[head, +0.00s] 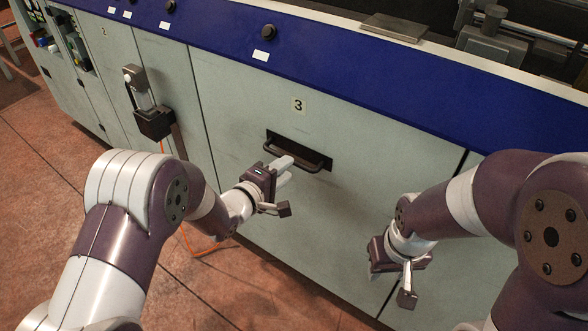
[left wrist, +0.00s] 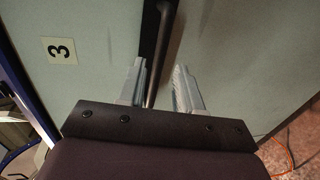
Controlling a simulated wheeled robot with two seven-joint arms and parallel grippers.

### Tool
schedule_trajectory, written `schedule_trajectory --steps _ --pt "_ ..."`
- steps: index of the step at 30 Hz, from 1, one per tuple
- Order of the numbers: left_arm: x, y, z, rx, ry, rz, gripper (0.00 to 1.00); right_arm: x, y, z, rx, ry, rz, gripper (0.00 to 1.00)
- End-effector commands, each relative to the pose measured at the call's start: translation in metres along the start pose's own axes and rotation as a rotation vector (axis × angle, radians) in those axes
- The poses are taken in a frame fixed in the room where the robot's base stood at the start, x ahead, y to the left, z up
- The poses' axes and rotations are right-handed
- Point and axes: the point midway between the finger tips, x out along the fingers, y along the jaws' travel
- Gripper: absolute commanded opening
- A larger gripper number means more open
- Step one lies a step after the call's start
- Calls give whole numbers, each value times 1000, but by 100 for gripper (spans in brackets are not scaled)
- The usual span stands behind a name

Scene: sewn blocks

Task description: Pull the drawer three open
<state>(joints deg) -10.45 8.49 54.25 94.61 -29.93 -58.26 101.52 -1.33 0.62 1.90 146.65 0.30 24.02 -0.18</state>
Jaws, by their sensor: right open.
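Drawer three is the large grey-green front panel (head: 275,205) marked with a "3" label (head: 298,104), which also shows in the left wrist view (left wrist: 59,51). Its dark bar handle (head: 298,154) sits in a black recess, and the panel looks flush with its neighbours. My right gripper (head: 390,280) is open and empty, low before the panel's right side.
A black latch box with a lever (head: 150,120) is mounted on the panels to the left. A blue strip (head: 300,60) with dark knobs runs above the drawer. An orange cable (head: 190,240) lies on the reddish tiled floor (head: 160,285).

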Motion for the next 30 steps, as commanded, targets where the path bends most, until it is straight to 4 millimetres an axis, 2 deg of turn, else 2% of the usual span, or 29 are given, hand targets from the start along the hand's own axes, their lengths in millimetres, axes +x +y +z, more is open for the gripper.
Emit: schedule_trajectory --steps 3,8,19,22,30 --pt "24 -3 0 2 -1 0 35 9 0 1 0 0 0 43" --pt "43 -2 0 1 1 -1 35 13 0 2 0 -1 0 43" --pt "49 0 -1 1 2 -2 35 13 0 2 0 0 0 43" --pt "49 0 -1 1 2 -2 2 13 0 2 0 0 0 43" --pt "48 0 -1 1 3 -2 0 12 0 2 0 0 0 43"
